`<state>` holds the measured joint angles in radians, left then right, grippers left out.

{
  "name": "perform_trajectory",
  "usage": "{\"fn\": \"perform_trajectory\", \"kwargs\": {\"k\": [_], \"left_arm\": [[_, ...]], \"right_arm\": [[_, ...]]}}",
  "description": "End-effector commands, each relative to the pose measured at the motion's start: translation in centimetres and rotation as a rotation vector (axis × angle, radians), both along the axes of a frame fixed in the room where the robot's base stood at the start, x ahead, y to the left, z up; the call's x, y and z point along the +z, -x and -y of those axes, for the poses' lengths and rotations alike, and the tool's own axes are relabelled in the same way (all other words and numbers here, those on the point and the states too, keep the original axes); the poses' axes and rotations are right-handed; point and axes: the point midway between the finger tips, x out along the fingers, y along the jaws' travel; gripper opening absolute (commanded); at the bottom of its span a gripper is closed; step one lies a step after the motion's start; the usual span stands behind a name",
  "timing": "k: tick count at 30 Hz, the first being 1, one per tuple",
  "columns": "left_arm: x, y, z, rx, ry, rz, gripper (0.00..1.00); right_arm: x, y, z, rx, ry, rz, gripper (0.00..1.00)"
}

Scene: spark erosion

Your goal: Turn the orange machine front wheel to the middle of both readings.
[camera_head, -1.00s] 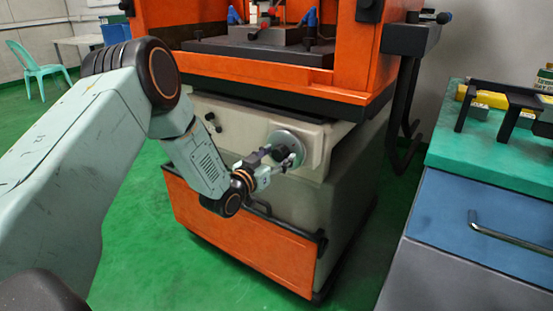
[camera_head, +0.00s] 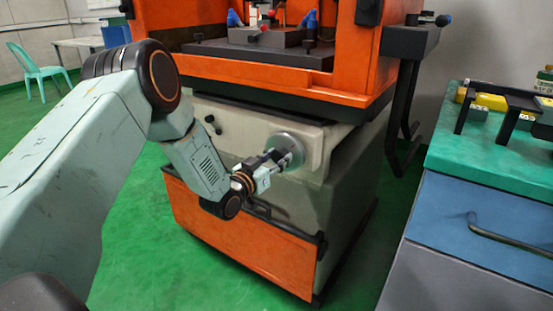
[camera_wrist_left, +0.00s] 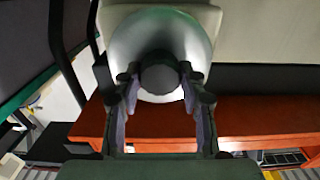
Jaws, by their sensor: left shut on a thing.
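The orange machine (camera_head: 255,240) stands in the middle of the head view. Its front wheel (camera_head: 293,142) is a pale grey metal disc on the beige front panel. In the left wrist view the wheel (camera_wrist_left: 185,38) fills the top middle, with a dark round grip (camera_wrist_left: 160,73) in front of it. My left gripper (camera_head: 283,158) is at the wheel's face. In the left wrist view my left gripper (camera_wrist_left: 158,88) has its fingers on both sides of the dark grip, shut on it. My gripper partly hides the wheel in the head view. I cannot make out any readings.
A blue cabinet with a green top (camera_head: 490,160) stands at the right, holding a black stand (camera_head: 505,95) and yellow parts. A black bent bar (camera_head: 405,130) hangs at the machine's right side. A green chair (camera_head: 38,68) is at the far left. Green floor lies between.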

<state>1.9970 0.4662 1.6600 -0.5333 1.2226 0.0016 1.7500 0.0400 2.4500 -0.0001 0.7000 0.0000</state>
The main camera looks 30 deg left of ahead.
Motion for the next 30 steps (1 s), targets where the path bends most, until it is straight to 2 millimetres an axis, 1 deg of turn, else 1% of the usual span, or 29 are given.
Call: {"fn": "perform_trajectory", "kwargs": {"k": [4,12,13,21,30], "left_arm": [[0.00,0.00,0.02,0.000,0.058,-0.006,0.09],[-0.02,0.00,0.02,0.000,0.065,-0.006,0.09],[-0.02,0.00,0.02,0.000,0.065,-0.006,0.41],[-0.02,0.00,0.01,0.000,0.064,-0.006,0.64],[-0.02,0.10,-0.02,0.000,0.064,-0.005,0.64]], "right_arm": [[0.10,0.00,0.00,0.000,0.000,0.000,0.00],[0.09,0.00,0.00,0.000,0.000,0.000,0.00],[0.09,0.00,0.00,0.000,0.000,0.000,0.00],[0.09,0.00,0.00,0.000,0.000,0.000,0.00],[0.09,0.00,0.00,0.000,0.000,0.000,0.00]]}}
